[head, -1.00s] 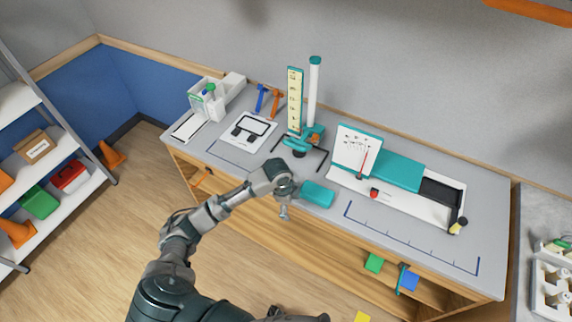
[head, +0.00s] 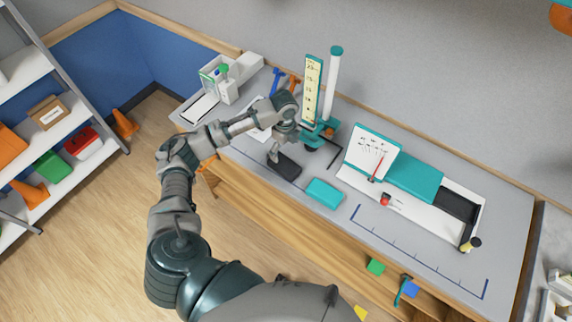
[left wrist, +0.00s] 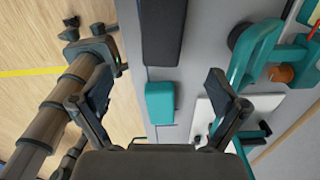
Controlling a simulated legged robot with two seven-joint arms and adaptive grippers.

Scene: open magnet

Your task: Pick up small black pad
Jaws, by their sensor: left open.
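The small black pad (head: 285,167) lies flat on the grey bench near its front edge, left of a teal pad (head: 324,193). My left gripper (head: 274,156) is over the black pad's left end in the head view and hides part of it. In the left wrist view the black pad (left wrist: 163,32) is at the top, beyond the open fingers, and the teal pad (left wrist: 160,103) shows between them. My left gripper (left wrist: 158,80) is open with nothing between its fingertips. Whether it touches the pad cannot be told. My right gripper is not clearly seen.
A teal stand with a scale and white column (head: 318,130) rises close behind the gripper. A white-and-teal track device (head: 400,185) fills the right of the bench. A white organizer (head: 230,78) is at the back left. The front right of the bench is clear.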

